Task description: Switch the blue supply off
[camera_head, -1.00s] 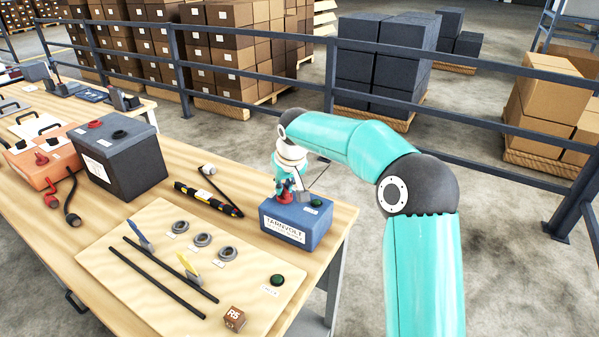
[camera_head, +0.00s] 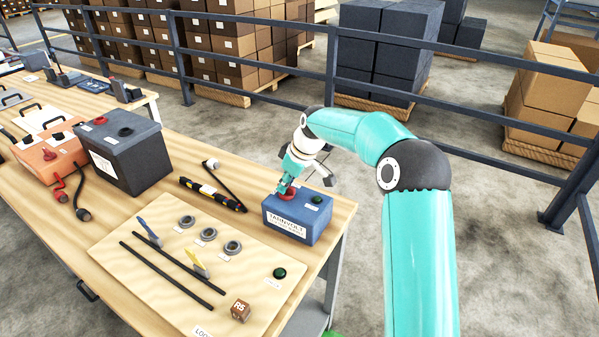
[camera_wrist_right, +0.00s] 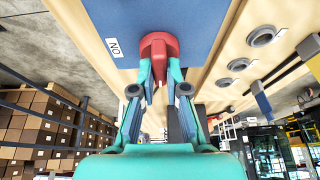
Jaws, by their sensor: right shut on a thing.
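The blue supply (camera_head: 290,232), a box with a white TARNVOLT label, stands on the wooden bench near its right end. A red switch knob (camera_head: 288,193) and a green round part (camera_head: 317,199) are on its top. My right gripper (camera_head: 284,184) is at the red knob. The right wrist view shows its fingers (camera_wrist_right: 160,76) shut on the knob (camera_wrist_right: 158,45), one on each side. A white ON label (camera_wrist_right: 114,47) is on the blue top (camera_wrist_right: 190,20) beside the knob. Part of the knob is hidden by the fingers. My left gripper is not in view.
A wooden board (camera_head: 165,290) with rods, rings and a brown R5 cube (camera_head: 240,310) lies in front of the supply. A dark battery box (camera_head: 130,155) and an orange box (camera_head: 48,152) stand at left. A dark railing (camera_head: 420,112) runs behind the bench.

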